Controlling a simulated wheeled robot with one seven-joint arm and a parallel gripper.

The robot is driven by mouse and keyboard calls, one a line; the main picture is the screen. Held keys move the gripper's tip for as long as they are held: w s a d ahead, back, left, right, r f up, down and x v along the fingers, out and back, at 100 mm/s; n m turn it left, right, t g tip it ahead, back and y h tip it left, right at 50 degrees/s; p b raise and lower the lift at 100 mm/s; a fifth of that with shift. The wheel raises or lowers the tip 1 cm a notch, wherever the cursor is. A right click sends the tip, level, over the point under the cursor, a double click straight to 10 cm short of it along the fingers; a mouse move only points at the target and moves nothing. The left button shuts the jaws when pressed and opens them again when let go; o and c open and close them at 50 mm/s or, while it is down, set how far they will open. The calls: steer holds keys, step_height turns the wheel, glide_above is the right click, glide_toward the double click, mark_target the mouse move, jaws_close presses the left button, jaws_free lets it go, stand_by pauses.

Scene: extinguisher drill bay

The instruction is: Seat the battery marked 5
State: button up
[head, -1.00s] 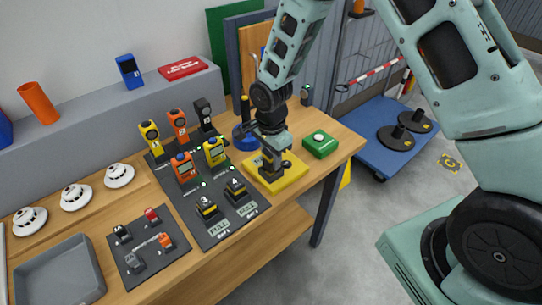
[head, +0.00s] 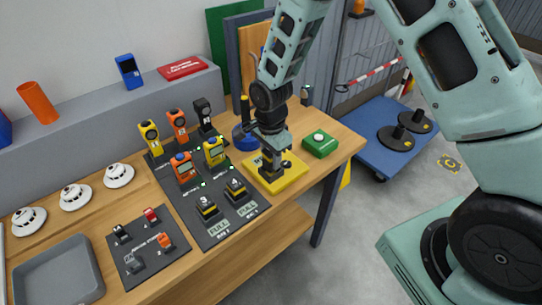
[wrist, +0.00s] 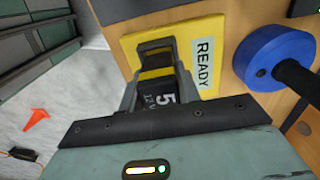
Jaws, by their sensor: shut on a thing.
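The battery marked 5 (wrist: 160,92) is black with a yellow band, and its number faces the wrist camera. My gripper (wrist: 154,92) is shut on it; in the head view my gripper (head: 270,160) points down over the yellow pad (head: 292,179) on the bench. In the wrist view the yellow pad (wrist: 215,30) carries a white READY label (wrist: 203,65) beside a dark holder (wrist: 156,50). The battery is at this holder, but its lower end is hidden, so I cannot tell how deep it sits.
Batteries marked 3 (head: 207,208) and 4 (head: 236,189) stand on the dark board left of the pad. Yellow (head: 214,152) and orange (head: 183,168) detectors stand behind them. A green box (head: 320,144) is right of the pad. A blue round object (wrist: 272,57) lies close by.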

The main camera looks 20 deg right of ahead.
steer(key=shift+f+b, duration=0.85)
steer(key=shift+f, duration=0.25)
stand_by(0.8)
steer(key=shift+r, duration=0.15)
steer(key=shift+r+p, duration=1.75)
steer(key=shift+r, duration=0.65)
